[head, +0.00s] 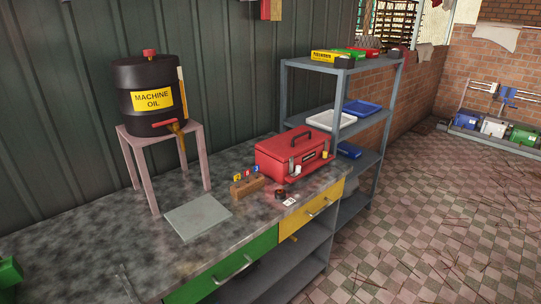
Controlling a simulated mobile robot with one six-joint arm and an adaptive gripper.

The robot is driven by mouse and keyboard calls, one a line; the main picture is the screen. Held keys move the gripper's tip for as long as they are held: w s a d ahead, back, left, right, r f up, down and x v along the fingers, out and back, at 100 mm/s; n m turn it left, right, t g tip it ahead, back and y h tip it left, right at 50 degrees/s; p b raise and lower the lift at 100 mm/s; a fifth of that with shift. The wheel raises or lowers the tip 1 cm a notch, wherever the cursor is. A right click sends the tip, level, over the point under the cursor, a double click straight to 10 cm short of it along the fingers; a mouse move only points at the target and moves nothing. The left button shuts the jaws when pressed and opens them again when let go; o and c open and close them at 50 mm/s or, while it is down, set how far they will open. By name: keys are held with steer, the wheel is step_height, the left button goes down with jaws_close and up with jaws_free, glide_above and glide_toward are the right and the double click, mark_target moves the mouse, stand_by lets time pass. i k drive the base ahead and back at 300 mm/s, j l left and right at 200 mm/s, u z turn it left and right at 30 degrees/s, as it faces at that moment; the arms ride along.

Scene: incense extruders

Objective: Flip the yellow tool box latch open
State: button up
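The red tool box (280,150) stands closed on the workbench at the right end, with a dark handle (302,137) on its lid. A small yellow latch (325,154) shows on the right part of its front. A whitish latch (298,169) sits on the front, left of the yellow one. The latches are too small to tell their exact position. My gripper is not in view.
The workbench (90,235) carries a grey plate (197,216), a wooden block (247,186) with coloured tags, and a small dark red item (281,193) before the tool box. A black oil drum (150,95) stands at left. A grey shelf (338,63) stands behind the tool box.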

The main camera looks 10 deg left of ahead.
mark_target(326, 157)
steer(key=i+l, duration=0.2)
steer(key=i, duration=0.7)
steer(key=i+l, duration=0.15)
steer(key=i, duration=0.75)
steer(key=i+l+z, duration=0.1)
steer(key=i, duration=0.8)
steer(key=l, duration=0.1)
